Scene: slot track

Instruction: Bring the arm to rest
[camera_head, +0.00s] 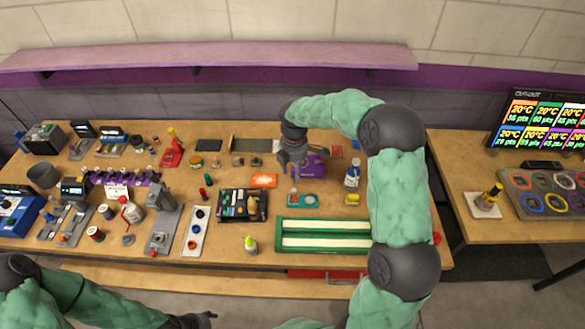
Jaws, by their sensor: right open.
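My right arm reaches up over the right part of the workbench, and its gripper (293,174) points down over the table, open. A purple block-like thing (312,166) is just right of it, and a small teal tray (305,200) lies below it in the picture. I cannot tell whether the fingers touch anything. My left gripper (207,317) is low at the bottom edge, in front of the bench; its fingers are too small and dark to read.
A green slot track (323,222) lies at the bench's front right. A black organiser tray (243,190) and a white bottle (352,175) stand nearby. Tools crowd the left half. A purple shelf (210,55) runs behind. A second table (465,165) is at the right.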

